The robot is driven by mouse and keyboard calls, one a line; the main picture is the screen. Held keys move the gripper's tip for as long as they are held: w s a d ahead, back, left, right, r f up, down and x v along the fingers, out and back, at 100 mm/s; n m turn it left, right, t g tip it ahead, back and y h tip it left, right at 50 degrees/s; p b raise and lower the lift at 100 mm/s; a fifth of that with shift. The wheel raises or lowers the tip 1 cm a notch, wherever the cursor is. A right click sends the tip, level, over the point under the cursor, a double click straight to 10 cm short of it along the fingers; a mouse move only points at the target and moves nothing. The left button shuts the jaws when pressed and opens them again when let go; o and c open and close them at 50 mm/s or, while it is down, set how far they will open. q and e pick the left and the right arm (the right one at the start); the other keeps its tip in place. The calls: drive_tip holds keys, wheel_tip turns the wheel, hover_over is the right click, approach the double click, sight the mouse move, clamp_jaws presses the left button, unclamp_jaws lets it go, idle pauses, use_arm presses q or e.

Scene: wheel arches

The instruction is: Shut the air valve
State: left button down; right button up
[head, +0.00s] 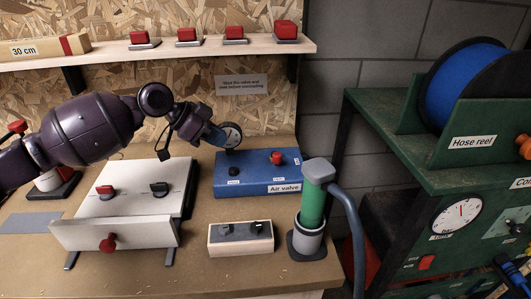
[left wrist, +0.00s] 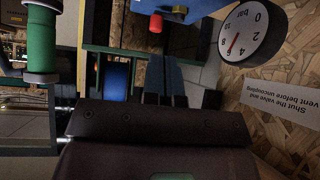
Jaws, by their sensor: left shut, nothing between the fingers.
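The blue air valve box (head: 228,188) stands on the bench, labelled "Air valve". It has a red knob (head: 277,157) at right on top, a black knob (head: 234,171) at front left and a round white gauge (head: 231,135) at its back left. My left gripper (head: 217,137) is shut and empty, above the box's back left, close to the gauge in the picture. In the left wrist view, upside down, the shut fingers (left wrist: 170,80) point toward the box (left wrist: 190,6), apart from the red knob (left wrist: 155,23). The gauge (left wrist: 250,32) has a red needle. My right gripper is out of view.
A white sloped panel (head: 120,228) with red and black knobs stands at left. A switch box (head: 240,242) and a green cylinder with a hose (head: 312,205) stand in front. A shelf (head: 200,48) runs above; a green hose-reel cart (head: 410,140) is at right.

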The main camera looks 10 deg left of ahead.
sight(276, 156)
use_arm(q)
drive_tip(key=shift+s+r, duration=0.1)
drive_tip(key=x, duration=0.9)
drive_tip(key=shift+d+f+b, duration=0.2)
drive_tip(key=shift+f+b, duration=0.15)
drive_tip(key=shift+b, duration=0.05)
drive_tip(key=w+d, duration=0.1)
drive_tip(key=d, duration=0.1)
drive_tip(key=shift+w+d+f, duration=0.15)
drive_tip(key=shift+w+d, duration=0.2)
drive_tip(key=shift+d, duration=0.05)
drive_tip(key=shift+w+d, duration=0.25)
drive_tip(key=shift+d, duration=0.25)
drive_tip(key=shift+d+p, duration=0.2)
drive_tip(key=shift+p, duration=0.3)
drive_tip(key=shift+s+n+t, duration=0.1)
drive_tip(key=shift+n+t, duration=0.2)
drive_tip(key=shift+n, duration=0.1)
